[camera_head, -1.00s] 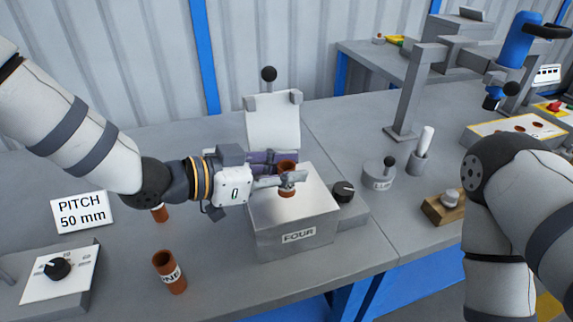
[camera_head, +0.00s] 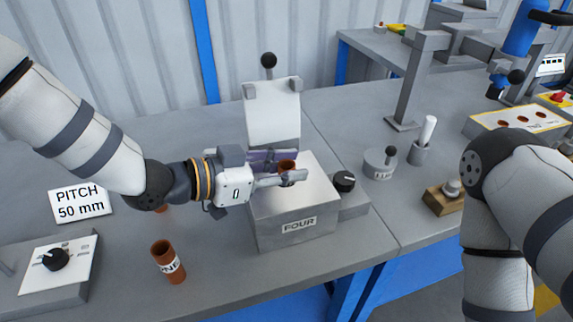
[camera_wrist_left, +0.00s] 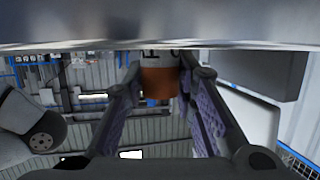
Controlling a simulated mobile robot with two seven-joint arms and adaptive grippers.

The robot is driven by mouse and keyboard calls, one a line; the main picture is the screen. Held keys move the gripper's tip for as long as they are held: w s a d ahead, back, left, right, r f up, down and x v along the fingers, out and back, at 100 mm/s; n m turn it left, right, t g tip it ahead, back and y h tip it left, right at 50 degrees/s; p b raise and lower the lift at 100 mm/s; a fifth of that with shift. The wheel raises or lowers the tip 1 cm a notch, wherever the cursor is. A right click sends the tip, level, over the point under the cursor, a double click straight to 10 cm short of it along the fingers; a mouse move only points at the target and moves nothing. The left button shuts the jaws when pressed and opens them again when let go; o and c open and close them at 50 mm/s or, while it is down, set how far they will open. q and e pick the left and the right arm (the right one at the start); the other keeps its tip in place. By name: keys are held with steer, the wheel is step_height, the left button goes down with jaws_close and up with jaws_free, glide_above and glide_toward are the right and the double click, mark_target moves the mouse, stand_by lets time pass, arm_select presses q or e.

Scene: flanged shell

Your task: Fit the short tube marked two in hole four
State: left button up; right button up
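The grey block marked FOUR (camera_head: 297,240) stands near the table's front edge. My left gripper (camera_head: 283,168) is just above its top, shut on a short brown tube (camera_head: 287,165). The tube is upright between the fingers. Its lower part is hidden behind the near finger, so I cannot tell how far it sits in the block's hole. Its number cannot be read. In the left wrist view the tube (camera_wrist_left: 158,84) shows between the purple-padded fingers (camera_wrist_left: 160,75), close to the block's metal face (camera_wrist_left: 160,22). My right gripper is out of view.
A tube marked ONE (camera_head: 168,262) stands at front left; another brown tube (camera_head: 162,208) is mostly hidden by my left wrist. A tilted plate (camera_head: 272,118) rises behind the block, and a dark knob (camera_head: 345,181) sits at its right. A grey stand (camera_head: 405,85) is further right.

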arm_select(q)
steer(key=o, duration=0.3)
steer(key=shift+f, duration=0.2)
steer(key=shift+a, duration=0.1)
steer(key=v, duration=1.2)
steer(key=shift+s+r, duration=0.1)
steer(key=shift+r, duration=0.05)
